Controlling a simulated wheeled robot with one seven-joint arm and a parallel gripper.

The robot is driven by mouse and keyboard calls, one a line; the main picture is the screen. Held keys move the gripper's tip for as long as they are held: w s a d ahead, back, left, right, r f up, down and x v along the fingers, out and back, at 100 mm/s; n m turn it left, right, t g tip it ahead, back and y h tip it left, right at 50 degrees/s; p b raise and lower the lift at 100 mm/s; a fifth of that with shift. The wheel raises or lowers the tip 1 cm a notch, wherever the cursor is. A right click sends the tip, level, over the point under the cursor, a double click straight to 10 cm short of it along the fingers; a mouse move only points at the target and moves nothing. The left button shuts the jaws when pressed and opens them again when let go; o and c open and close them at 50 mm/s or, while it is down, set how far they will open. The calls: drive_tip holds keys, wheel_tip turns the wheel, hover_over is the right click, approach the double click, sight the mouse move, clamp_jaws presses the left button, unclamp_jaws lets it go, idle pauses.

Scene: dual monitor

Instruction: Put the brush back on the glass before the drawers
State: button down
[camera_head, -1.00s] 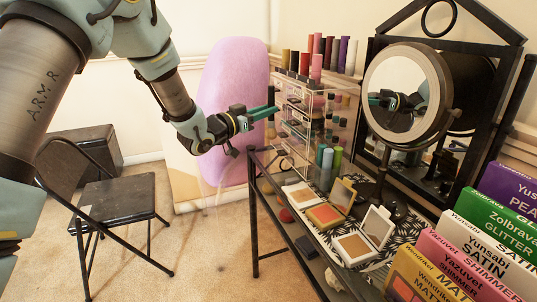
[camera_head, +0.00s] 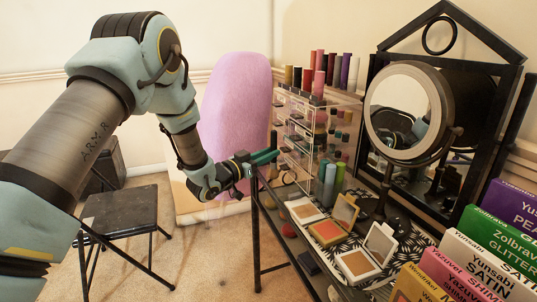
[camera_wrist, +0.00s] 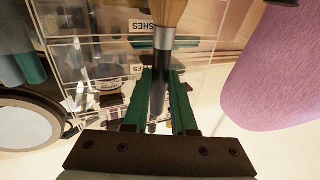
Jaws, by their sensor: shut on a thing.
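The brush (camera_wrist: 164,40) is between my gripper's teal fingers (camera_wrist: 161,78) in the wrist view, with tan bristles, a silver ferrule and a dark handle. In the head view my gripper (camera_head: 264,157) is shut on it at the left side of the clear drawers (camera_head: 307,112); the brush (camera_head: 273,140) shows only as a small dark upright piece. The drawers also fill the upper left of the wrist view (camera_wrist: 85,62), with a label ending in "SHES". I cannot clearly make out the glass among the clear surfaces.
Blue and green bottles (camera_head: 328,185) stand at the drawers' front. Open powder compacts (camera_head: 327,232) lie nearby on the table. A round mirror (camera_head: 405,112) and a row of boxes (camera_head: 470,250) are at the right. A pink chair back (camera_head: 237,110) is behind my gripper.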

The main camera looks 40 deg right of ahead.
drive_tip(key=c, duration=0.7)
unclamp_jaws()
drive_tip(key=shift+f, duration=0.1)
drive_tip(key=a+b, duration=0.1)
drive_tip(key=a, duration=0.5)
drive_tip(key=a+b, duration=0.1)
drive_tip(key=a, duration=0.5)
drive_tip(key=shift+s+f, duration=0.15)
drive_tip(key=shift+f, duration=0.05)
